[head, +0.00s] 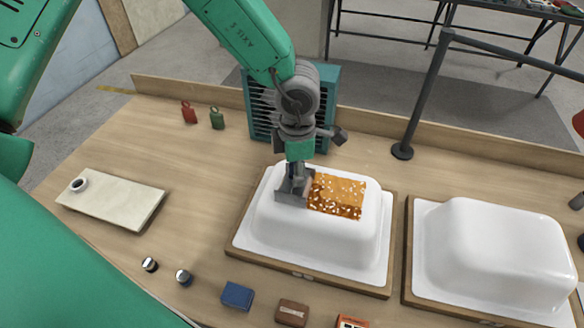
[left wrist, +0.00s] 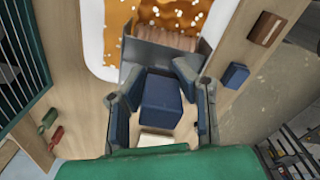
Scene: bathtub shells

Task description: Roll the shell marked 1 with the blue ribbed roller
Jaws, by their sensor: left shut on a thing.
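My left gripper (head: 297,172) is over the left part of a white bathtub shell (head: 330,245). It is shut on a tool with a blue block-like grip (left wrist: 160,103) and a wide grey plate-like head (left wrist: 165,52). The head is at the shell's top, by the left end of an orange-brown wet patch (head: 337,196) with white flecks; I cannot tell whether it touches. A second white shell (head: 495,245), without a patch, stands to the right. The shells' markings are too small to read. My right gripper is not in view.
A green louvred box (head: 262,110) stands behind the shell. A dark post (head: 403,150) stands behind, between the shells. A cream board with a white ring (head: 115,200) lies at left. Small blue (head: 237,295) and brown (head: 292,312) blocks lie in front. The left tabletop is mostly clear.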

